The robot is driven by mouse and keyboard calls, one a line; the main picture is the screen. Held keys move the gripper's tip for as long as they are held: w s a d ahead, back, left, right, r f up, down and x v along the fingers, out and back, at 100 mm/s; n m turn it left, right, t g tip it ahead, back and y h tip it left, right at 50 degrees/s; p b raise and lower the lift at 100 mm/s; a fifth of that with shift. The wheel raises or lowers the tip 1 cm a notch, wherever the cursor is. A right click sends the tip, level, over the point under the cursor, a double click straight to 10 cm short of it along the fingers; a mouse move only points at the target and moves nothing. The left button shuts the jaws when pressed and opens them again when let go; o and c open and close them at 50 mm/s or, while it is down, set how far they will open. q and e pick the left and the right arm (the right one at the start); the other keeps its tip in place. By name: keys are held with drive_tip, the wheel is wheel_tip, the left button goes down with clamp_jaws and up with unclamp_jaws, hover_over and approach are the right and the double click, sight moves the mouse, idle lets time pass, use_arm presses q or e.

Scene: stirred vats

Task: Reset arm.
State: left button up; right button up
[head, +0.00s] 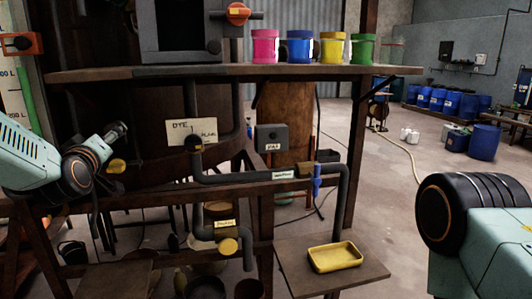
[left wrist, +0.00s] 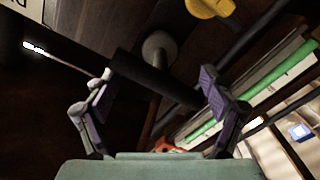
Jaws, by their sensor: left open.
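My left arm comes in from the left in the head view, and its gripper (head: 112,142) is in front of the dark wooden stand, left of the DYE 1 card. In the left wrist view the gripper (left wrist: 157,80) has its two purple-grey fingers spread wide apart. Nothing is held between them; dark pipework (left wrist: 158,50) shows beyond. I cannot tell how close the fingers are to it. Of my right arm, only teal and black links show at the right edge of the head view; its gripper is out of frame.
A shelf (head: 200,73) carries pink (head: 265,47), blue (head: 299,48), yellow (head: 332,48) and green (head: 362,48) pots. Below run a dark pipe (head: 240,177) with a blue valve (head: 317,180) and a yellow tray (head: 335,257) on a board. Open floor lies to the right.

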use_arm(q)
drive_tip(key=shift+w+a, duration=0.15)
drive_tip(key=shift+w, duration=0.5)
drive_tip(key=shift+w+f, duration=0.1)
drive_tip(key=shift+w, duration=0.35)
drive_tip(key=shift+s, duration=0.2)
